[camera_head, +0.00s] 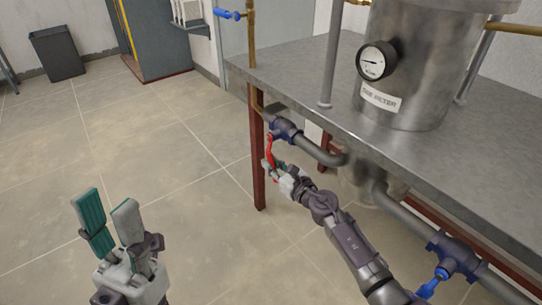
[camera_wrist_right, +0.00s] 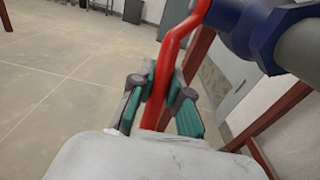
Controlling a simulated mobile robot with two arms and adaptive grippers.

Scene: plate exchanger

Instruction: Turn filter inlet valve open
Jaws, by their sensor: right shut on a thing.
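The valve (camera_head: 287,129) has a dark blue body on a grey pipe below the metal table, and its body also shows at the top right of the right wrist view (camera_wrist_right: 262,28). Its red lever handle (camera_head: 271,151) hangs down from the body. In the right wrist view the red handle (camera_wrist_right: 169,57) runs down between my fingers. My right gripper (camera_head: 271,167) is shut on the lower part of the handle; its teal pads (camera_wrist_right: 158,110) sit on either side of it. My left gripper (camera_head: 108,218) is open and empty at the lower left, away from the table.
A steel filter tank (camera_head: 418,70) with a gauge (camera_head: 376,61) stands on the metal table (camera_head: 310,92). A blue-handled valve (camera_head: 452,256) sits on the lower right pipe. A red table leg (camera_head: 258,165) stands left of the handle.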

